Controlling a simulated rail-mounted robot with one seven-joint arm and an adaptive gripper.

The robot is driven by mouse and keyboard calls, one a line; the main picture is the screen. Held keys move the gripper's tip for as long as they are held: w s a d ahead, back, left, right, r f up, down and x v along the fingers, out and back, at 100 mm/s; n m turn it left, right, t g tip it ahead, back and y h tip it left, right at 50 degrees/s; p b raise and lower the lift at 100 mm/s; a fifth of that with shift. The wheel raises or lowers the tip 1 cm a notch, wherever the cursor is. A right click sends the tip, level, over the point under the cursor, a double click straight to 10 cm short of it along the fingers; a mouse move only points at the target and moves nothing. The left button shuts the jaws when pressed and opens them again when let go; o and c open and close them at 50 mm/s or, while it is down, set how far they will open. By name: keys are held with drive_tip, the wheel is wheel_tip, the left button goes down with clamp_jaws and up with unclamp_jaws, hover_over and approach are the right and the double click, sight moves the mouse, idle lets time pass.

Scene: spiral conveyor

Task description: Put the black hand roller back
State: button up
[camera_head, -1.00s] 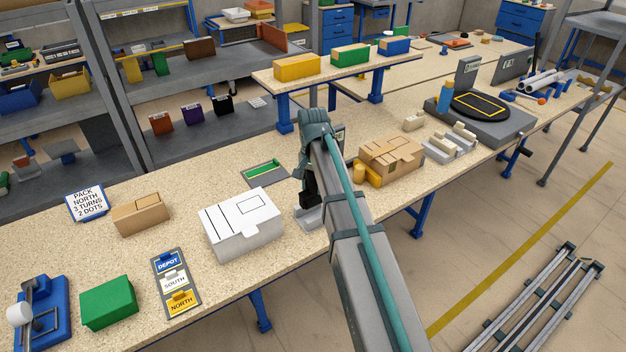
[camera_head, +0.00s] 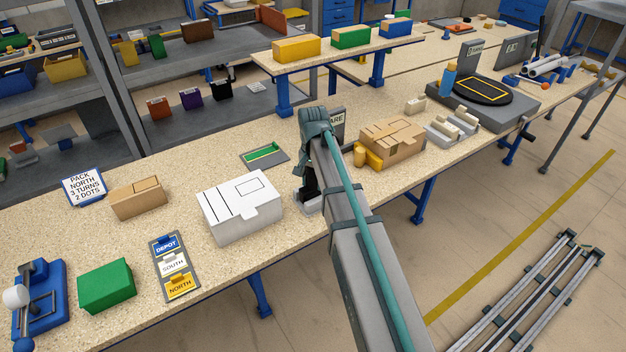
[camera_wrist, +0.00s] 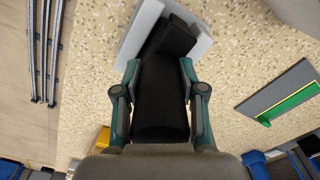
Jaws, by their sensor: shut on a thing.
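My gripper (camera_wrist: 160,75) is shut on the black hand roller (camera_wrist: 160,105); its dark body fills the space between the two teal-sided fingers in the wrist view. A light grey holder (camera_wrist: 198,46) lies just beyond the fingertips, with a black part (camera_wrist: 176,38) inside its walls; I cannot tell whether this is the roller's far end. In the head view my gripper (camera_head: 309,184) points down at the grey holder (camera_head: 312,206), beside the white box. My arm hides most of the roller there, and I cannot tell whether it rests in the holder.
A white box (camera_head: 240,208) stands close on the left. Behind are a green-marked tray (camera_head: 265,155) and a partly hidden sign (camera_head: 338,122). The bench's front edge (camera_head: 300,232) is near.

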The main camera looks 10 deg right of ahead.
drive_tip(key=shift+f, duration=0.2)
idle(0.4)
drive_tip(key=o, duration=1.3)
drive_tip(key=shift+c, duration=0.2)
wheel_tip(320, 180, up, 12)
